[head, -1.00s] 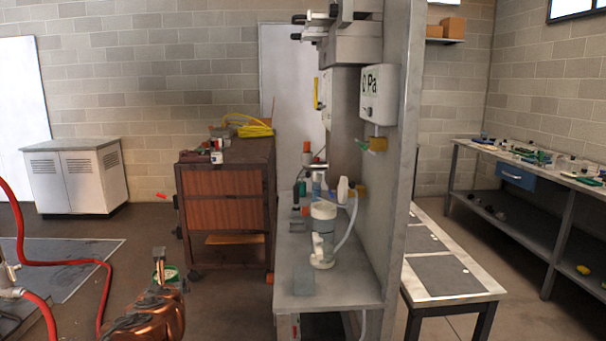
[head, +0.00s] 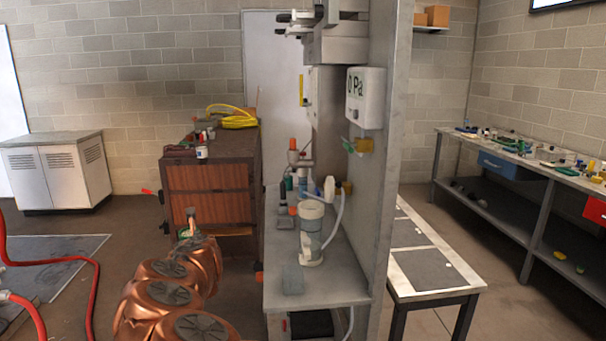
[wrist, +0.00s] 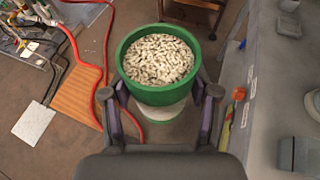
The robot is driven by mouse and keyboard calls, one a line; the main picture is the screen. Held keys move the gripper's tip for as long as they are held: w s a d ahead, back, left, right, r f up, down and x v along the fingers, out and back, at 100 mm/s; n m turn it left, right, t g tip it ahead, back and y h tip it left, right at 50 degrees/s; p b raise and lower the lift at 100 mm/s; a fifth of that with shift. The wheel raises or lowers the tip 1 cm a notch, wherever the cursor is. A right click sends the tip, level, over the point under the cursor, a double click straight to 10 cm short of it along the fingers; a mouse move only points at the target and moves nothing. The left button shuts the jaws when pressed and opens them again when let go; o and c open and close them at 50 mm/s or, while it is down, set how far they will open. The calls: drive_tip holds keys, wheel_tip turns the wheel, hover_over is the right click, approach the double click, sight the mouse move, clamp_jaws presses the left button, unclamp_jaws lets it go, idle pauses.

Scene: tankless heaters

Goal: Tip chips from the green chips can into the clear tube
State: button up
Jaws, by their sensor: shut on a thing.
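The green chips can (wrist: 157,94) is upright between the fingers of my gripper (wrist: 160,88) in the wrist view. It is full of pale chips (wrist: 158,59) to near its rim. My gripper is shut on the can's sides. In the head view a small part of the can (head: 186,233) shows past my copper-coloured arm, left of the bench, and the arm hides most of the gripper. The clear tube (head: 311,234), with a white top rim and white base, stands upright on the grey bench (head: 328,289), to the right of the can and apart from it.
Bottles (head: 290,190) stand behind the tube, and a pale hose (head: 337,222) runs beside it. A grey wall panel (head: 387,150) closes the bench's right side. A brown cabinet (head: 212,190) stands behind the can. Red hoses (head: 92,300) lie at left.

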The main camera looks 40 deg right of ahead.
drive_tip(key=s+d+r+m+t, duration=0.2)
drive_tip(key=d+m, duration=0.3)
drive_tip(key=d, duration=0.7)
drive_tip(key=s+d+r+m+t+h, duration=0.1)
drive_tip(key=d+r+m, duration=0.4)
drive_tip(key=d, duration=0.7)
drive_tip(key=s+d+r+m+t+b, duration=0.1)
drive_tip(key=d+m, duration=0.5)
drive_tip(key=d, duration=0.6)
drive_tip(key=shift+s+r+t, duration=0.4)
drive_tip(key=shift+r+t, duration=0.15)
drive_tip(key=shift+r, duration=0.2)
drive_tip(key=shift+s+r+t, duration=0.4)
drive_tip(key=shift+r+t, duration=0.15)
drive_tip(key=shift+r, duration=0.2)
drive_tip(key=shift+s+d+f+m+t+h+b, duration=0.1)
drive_tip(key=shift+d+m+t+h+b, duration=0.1)
drive_tip(key=shift+m+b, duration=0.25)
drive_tip(key=shift+s+d+f+m+t+h+b, duration=0.1)
drive_tip(key=shift+m+h+b, duration=0.15)
drive_tip(key=shift+m, duration=0.2)
drive_tip(key=shift+s+d+r+m+h+b, duration=0.15)
drive_tip(key=shift+m+h+b, duration=0.2)
drive_tip(key=shift+m, duration=0.4)
drive_tip(key=shift+s+d+r+m+h+b, duration=0.1)
drive_tip(key=shift+m+h+b, duration=0.2)
drive_tip(key=shift+m, duration=0.4)
drive_tip(key=shift+s+d+r+m+h+b, duration=0.15)
drive_tip(key=shift+m+h+b, duration=0.2)
drive_tip(key=shift+m, duration=0.4)
